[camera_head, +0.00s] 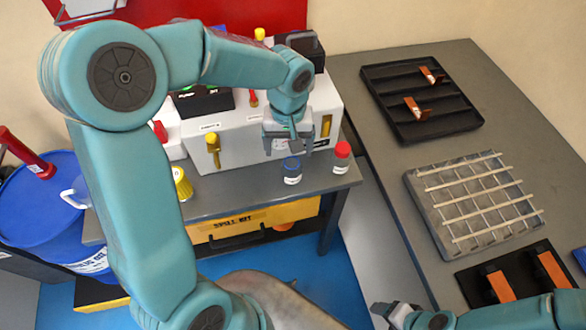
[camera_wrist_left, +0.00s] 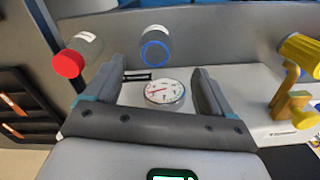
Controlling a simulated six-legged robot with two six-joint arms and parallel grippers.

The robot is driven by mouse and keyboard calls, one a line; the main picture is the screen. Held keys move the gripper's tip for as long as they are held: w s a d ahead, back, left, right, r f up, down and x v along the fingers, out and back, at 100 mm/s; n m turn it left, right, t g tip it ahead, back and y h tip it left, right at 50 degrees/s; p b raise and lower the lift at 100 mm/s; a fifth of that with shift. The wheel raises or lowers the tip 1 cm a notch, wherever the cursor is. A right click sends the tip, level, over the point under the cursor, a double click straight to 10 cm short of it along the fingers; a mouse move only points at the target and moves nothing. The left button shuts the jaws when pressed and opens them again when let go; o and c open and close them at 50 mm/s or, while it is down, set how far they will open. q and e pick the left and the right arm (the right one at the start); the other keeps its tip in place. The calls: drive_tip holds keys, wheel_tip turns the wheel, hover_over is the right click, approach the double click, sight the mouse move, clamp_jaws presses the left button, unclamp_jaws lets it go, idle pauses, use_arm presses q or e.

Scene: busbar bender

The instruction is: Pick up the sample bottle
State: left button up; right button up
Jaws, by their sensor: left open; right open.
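A small clear bottle with a blue ring (camera_head: 292,171) and a white label stands upright near the front edge of the grey bench. A red-capped bottle (camera_head: 342,158) stands just right of it; I cannot tell which is the sample bottle. My left gripper (camera_head: 288,148) is open and empty, pointing down just behind the blue-ringed bottle. In the left wrist view the blue-ringed bottle (camera_wrist_left: 156,50) lies beyond and roughly between the fingertips, and the red-capped bottle (camera_wrist_left: 72,60) lies outside the left finger. My right gripper (camera_head: 388,311) is open and empty at the bottom.
A white machine (camera_head: 233,130) with yellow valves stands right behind the bottles; its gauge (camera_wrist_left: 164,92) shows between my fingers. A yellow-capped container (camera_head: 182,183) is to the left. The right-hand table holds a black tray (camera_head: 440,128) and a grey block with rods (camera_head: 420,190).

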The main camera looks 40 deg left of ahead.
sight(292, 165)
use_arm(q)
drive_tip(key=f, duration=0.8)
drive_tip(key=shift+w+d+f+p, duration=0.2)
drive_tip(key=shift+p, duration=0.2)
drive_tip(key=c, duration=1.2)
drive_tip(key=shift+r, duration=0.15)
wheel_tip(292, 165, up, 20)
drive_tip(key=shift+f, duration=0.1)
drive_tip(key=shift+s, duration=0.1)
